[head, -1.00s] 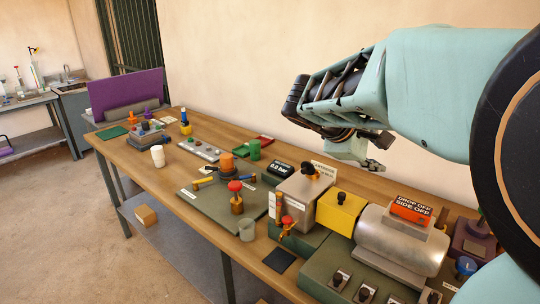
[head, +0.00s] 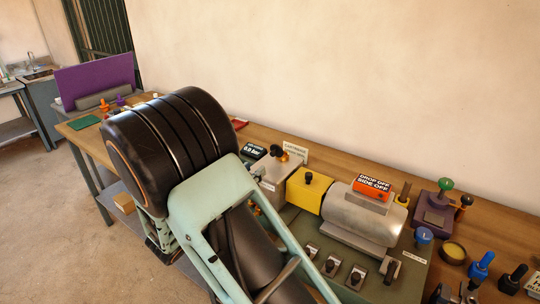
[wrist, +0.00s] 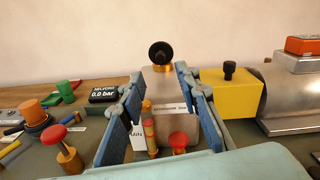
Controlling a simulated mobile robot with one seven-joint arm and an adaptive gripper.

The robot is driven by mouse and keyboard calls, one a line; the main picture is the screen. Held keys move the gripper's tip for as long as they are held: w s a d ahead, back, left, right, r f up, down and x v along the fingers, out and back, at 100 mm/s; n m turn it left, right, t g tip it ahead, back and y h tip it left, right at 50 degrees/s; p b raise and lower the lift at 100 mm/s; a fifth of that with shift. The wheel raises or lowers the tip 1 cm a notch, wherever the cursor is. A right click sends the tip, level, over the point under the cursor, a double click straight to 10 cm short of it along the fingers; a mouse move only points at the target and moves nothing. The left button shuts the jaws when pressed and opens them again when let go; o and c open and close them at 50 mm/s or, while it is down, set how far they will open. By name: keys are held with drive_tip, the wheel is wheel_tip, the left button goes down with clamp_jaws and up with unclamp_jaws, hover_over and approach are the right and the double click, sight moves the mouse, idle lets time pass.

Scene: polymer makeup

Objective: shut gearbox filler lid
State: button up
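The gearbox looks to be the grey-beige box (head: 268,179) in the middle of the bench; it also shows in the wrist view (wrist: 172,90). On its top, a round black lid with a knob (wrist: 160,52) stands upright over a brass-coloured neck (wrist: 162,68), apparently open. In the head view the black lid (head: 276,151) shows beside an orange part. My gripper (wrist: 156,86) is open and empty, its blue-padded fingers spread either side of the box in the picture, lid beyond the tips. In the head view my arm hides the gripper and part of the box.
A yellow block (head: 308,190) with a black knob and a silver motor (head: 362,218) stand right of the box. A pressure display (wrist: 104,94) is at its left. Red-topped valves (wrist: 179,140) stand in front. Free space lies above the box.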

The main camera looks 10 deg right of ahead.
sight(272, 155)
drive_tip(key=p+x, duration=0.1)
drive_tip(key=x, duration=0.8)
drive_tip(key=shift+w+d, duration=0.2)
drive_tip(key=shift+d, duration=0.1)
clamp_jaws()
